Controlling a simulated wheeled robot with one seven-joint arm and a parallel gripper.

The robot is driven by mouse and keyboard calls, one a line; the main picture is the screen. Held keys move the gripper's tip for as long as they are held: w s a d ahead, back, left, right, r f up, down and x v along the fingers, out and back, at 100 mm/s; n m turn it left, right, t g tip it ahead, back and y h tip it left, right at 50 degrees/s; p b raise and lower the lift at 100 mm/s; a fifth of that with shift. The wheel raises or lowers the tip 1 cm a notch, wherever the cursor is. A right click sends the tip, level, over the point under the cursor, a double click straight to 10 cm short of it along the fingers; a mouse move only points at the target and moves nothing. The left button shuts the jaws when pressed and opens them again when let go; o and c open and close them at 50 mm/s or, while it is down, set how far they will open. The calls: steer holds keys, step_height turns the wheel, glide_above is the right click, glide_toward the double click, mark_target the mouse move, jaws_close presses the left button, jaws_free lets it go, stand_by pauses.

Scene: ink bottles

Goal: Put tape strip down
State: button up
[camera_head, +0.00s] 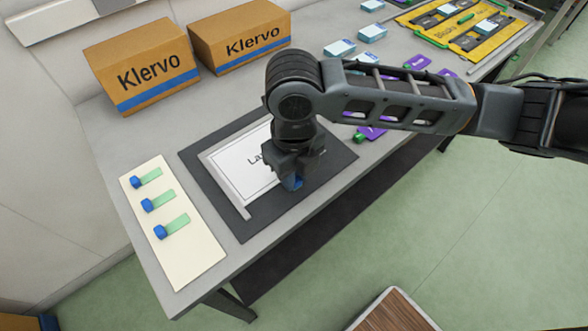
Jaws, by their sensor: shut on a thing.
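My gripper (289,174) points down over the right part of the dark mat (240,226). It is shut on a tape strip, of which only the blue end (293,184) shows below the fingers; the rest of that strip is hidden. A white sheet (231,164) with partly hidden black print lies on the mat, with a light grey L-shaped edge piece (225,187) along its left and lower-left sides. I cannot tell whether the held strip touches the sheet or mat. Three more green tape strips with blue ends, one of them the nearest strip (175,225), lie on a cream card (183,268).
Two brown Klervo boxes, the left box (140,65) and the right box (239,38), stand at the back. Light blue packs (372,33) and purple items (417,62) lie to the right. A yellow tray (470,42) is at the far right. My arm covers the table's right middle.

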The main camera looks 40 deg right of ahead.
steer(key=shift+f, duration=0.2)
steer(key=o, duration=0.7)
steer(key=shift+r, duration=0.1)
step_height(320, 180, up, 12)
steer(key=shift+r, duration=0.15)
stand_by(0.3)
